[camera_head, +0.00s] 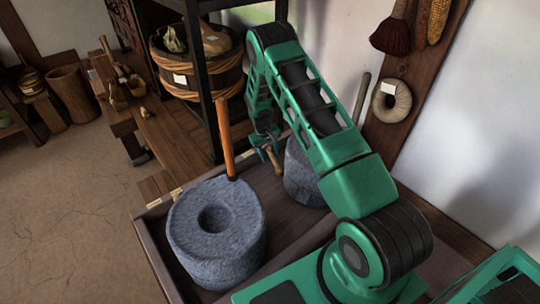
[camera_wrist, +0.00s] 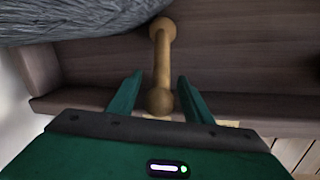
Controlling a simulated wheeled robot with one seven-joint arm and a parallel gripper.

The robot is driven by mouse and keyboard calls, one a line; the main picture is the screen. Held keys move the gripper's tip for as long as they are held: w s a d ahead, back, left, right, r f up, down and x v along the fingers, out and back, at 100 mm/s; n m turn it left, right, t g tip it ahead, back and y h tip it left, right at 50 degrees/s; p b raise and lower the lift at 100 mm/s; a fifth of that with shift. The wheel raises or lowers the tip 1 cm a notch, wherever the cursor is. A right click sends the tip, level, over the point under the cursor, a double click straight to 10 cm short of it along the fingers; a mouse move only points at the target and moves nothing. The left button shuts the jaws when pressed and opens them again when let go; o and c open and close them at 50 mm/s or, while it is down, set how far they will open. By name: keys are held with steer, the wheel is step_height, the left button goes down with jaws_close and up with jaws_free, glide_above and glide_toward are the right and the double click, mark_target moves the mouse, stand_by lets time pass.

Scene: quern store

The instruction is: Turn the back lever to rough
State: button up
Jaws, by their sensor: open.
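The back lever is a light wooden rod with a rounded knob at each end, and it shows in the wrist view (camera_wrist: 162,62) and small in the head view (camera_head: 274,160). It sits beside the back grey quern stone (camera_head: 300,178), which my arm partly hides. My gripper (camera_head: 264,144) is open above the lever; in the wrist view my gripper (camera_wrist: 160,85) has one finger on each side of the lever's near knob, with gaps on both sides. Whether the fingers are level with the knob is hard to tell.
The front quern stone (camera_head: 216,228) has a hollow centre and an upright orange handle (camera_head: 226,138) close to my gripper's left. A black post (camera_head: 203,80) and a roped basket (camera_head: 215,80) stand behind. Pale labels (camera_head: 178,191) on the tray edge are unreadable.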

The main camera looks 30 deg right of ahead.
jaws_close()
steer(key=shift+d, duration=0.15)
